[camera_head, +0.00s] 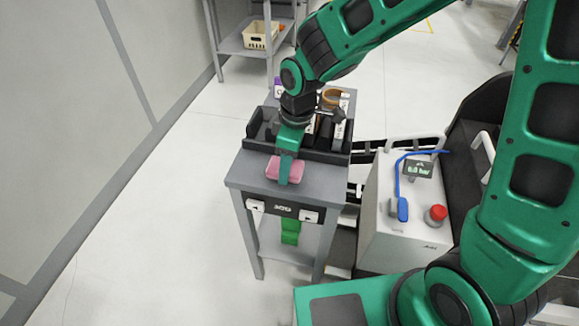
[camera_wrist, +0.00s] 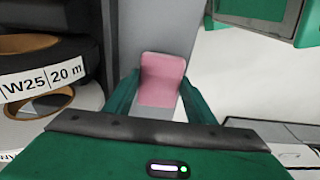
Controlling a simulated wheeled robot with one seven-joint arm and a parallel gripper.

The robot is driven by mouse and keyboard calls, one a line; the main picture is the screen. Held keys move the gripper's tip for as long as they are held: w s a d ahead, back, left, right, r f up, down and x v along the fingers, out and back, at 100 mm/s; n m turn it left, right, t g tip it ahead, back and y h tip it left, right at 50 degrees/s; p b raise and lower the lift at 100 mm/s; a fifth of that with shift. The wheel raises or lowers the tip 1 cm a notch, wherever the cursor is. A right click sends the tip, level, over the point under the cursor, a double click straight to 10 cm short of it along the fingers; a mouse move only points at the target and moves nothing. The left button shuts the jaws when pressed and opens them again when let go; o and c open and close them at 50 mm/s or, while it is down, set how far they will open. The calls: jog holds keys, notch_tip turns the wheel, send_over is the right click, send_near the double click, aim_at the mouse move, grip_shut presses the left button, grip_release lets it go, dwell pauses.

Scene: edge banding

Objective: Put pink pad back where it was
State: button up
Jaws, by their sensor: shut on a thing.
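The pink pad (camera_head: 272,168) is a small soft-looking block at the front of the grey table. My gripper (camera_head: 287,178) is shut on it, and one green finger covers part of it in the head view. In the wrist view the pink pad (camera_wrist: 161,80) sits between the two green fingers of my gripper (camera_wrist: 158,100), over the grey surface. I cannot tell whether the pad touches the tabletop or is just above it.
Behind the pad on the grey table (camera_head: 240,172) stands a black divided tray (camera_head: 262,146) with rolls and bottles. A white machine (camera_head: 400,235) with a red knob (camera_head: 437,213) and blue hose stands to the right. The table's front edge is close.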

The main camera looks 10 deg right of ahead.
aim_at(294, 167)
jog(key=shift+f, duration=0.9)
jog(key=shift+f, duration=0.1)
jog(key=o, duration=1)
jog(key=r, duration=0.4)
jog(key=d+r, duration=0.1)
jog(key=r, duration=0.7)
jog(key=shift+s+d, duration=0.2)
jog(key=shift+s, duration=0.1)
